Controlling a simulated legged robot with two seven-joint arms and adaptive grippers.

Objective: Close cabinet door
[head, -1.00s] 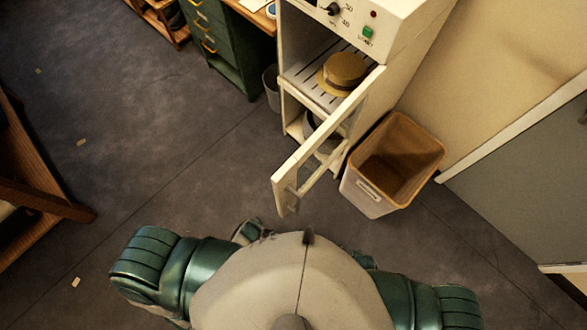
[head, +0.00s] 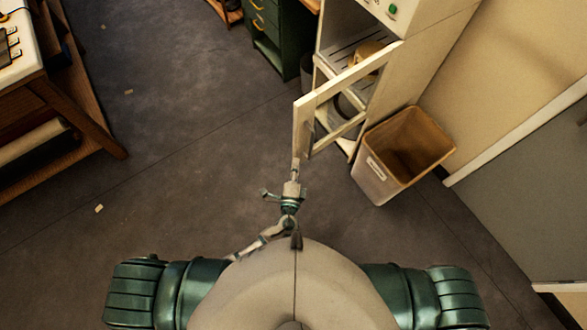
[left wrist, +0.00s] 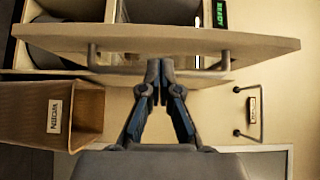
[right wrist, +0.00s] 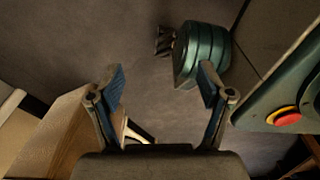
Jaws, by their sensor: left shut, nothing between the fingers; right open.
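The cabinet (head: 440,60) stands at upper right in the head view. Its cream framed door (head: 345,78) stands open, hinged on the right, with its free edge out toward me. My left gripper (head: 295,166) is near the door's free end. In the left wrist view the shut left gripper (left wrist: 160,66) is at the middle of the door's bar handle (left wrist: 105,68), beneath the door panel (left wrist: 220,42). Its fingertips overlap the bar; I cannot tell whether they touch it. My right gripper (right wrist: 161,80) is open and empty; the head view does not show it.
A bin (head: 378,178) stands right beside the cabinet. A hat (head: 367,51) lies on a cabinet shelf behind the door. A green drawer unit (head: 275,35) is left of the cabinet. A wooden table (head: 85,115) is at far left. The middle floor is clear.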

